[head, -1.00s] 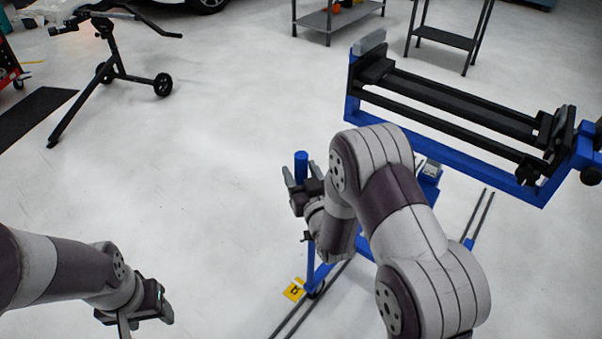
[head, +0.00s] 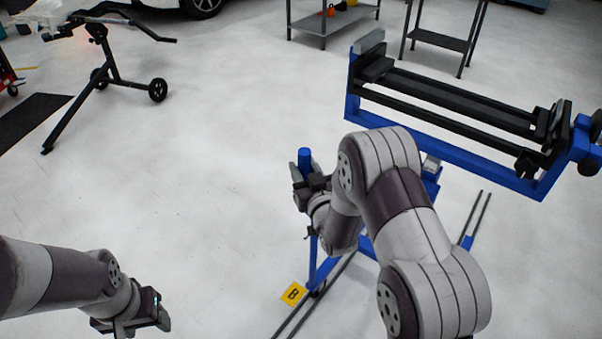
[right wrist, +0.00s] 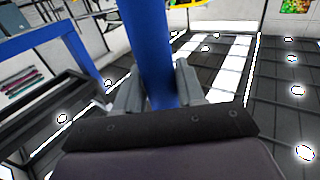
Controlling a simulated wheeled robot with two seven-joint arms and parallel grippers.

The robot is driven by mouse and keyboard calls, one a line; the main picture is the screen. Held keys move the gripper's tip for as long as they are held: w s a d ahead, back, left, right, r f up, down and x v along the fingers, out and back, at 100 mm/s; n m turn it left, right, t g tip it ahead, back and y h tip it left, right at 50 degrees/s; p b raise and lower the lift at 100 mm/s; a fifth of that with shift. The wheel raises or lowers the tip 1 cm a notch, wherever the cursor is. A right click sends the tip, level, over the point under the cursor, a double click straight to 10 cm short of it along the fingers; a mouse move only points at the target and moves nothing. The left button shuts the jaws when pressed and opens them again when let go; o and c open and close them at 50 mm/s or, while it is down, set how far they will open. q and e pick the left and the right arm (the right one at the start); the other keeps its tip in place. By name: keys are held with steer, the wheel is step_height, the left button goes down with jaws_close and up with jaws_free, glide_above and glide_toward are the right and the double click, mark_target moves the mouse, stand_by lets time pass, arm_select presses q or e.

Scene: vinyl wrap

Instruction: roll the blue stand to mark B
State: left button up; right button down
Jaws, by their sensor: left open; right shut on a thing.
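The blue stand (head: 446,158), with a long black roller bed on top, is at the right in the head view. Its lower blue leg (head: 325,264) reaches down to a foot on two dark floor rails. Yellow mark B (head: 293,294) lies on the floor just left of that foot, with a small gap. My right gripper (head: 308,177) is shut on the stand's upright blue post (head: 304,158). The post also shows between the fingers in the right wrist view (right wrist: 153,50). My right arm hides part of the stand's base. My left gripper (head: 146,322) is open and empty at lower left.
A black wheeled work stand (head: 112,64) is at upper left, beside a dark mat (head: 35,115). Grey shelves (head: 340,22) stand at the back, and a car wheel shows at the top. The white floor between is clear.

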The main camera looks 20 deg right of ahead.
steer(key=c, duration=0.8)
jaws_free()
steer(key=shift+s+a, duration=0.15)
steer(key=shift+a, duration=0.15)
steer(key=shift+s, duration=0.25)
steer(key=s+d, duration=0.1)
steer(key=s, duration=1.1)
steer(key=shift+s+p, duration=0.15)
steer(key=shift+p, duration=0.3)
